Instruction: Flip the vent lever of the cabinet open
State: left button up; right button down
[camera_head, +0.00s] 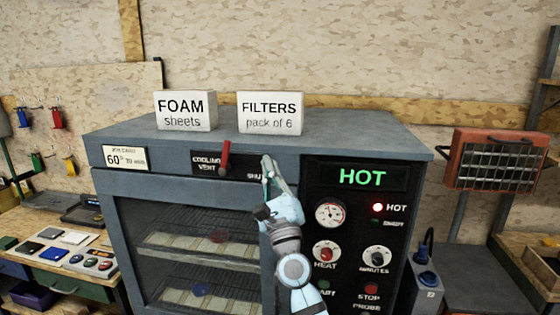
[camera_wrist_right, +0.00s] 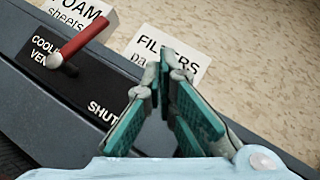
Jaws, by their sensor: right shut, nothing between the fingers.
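The vent lever is a red handle (camera_head: 225,155) on a black plate (camera_head: 205,159) at the cabinet's upper front. The plate reads "COOLING VENT" at left and "SHUT" at right. The lever stands nearly upright; in the right wrist view the red lever (camera_wrist_right: 82,40) sticks out from its round pivot. The cabinet (camera_head: 350,137) is grey-blue. My right gripper (camera_head: 267,160) is shut and empty, right of the lever near the "SHUT" end of the plate, apart from the lever. Its green-padded fingertips (camera_wrist_right: 167,62) meet in the right wrist view. My left gripper is not in view.
Two white boxes, "FOAM sheets" (camera_head: 186,111) and "FILTERS" (camera_head: 270,113), stand on the cabinet top behind the plate. Below are a glazed door with racks (camera_head: 190,245) and, at right, a control panel lit "HOT" (camera_head: 362,177). Side benches hold other items.

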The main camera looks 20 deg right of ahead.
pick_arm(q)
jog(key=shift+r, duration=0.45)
pick_arm(e)
jog(key=s, duration=0.3)
jog(key=shift+s+f, duration=0.35)
jog(key=shift+f, duration=0.05)
jog(key=shift+d, duration=0.1)
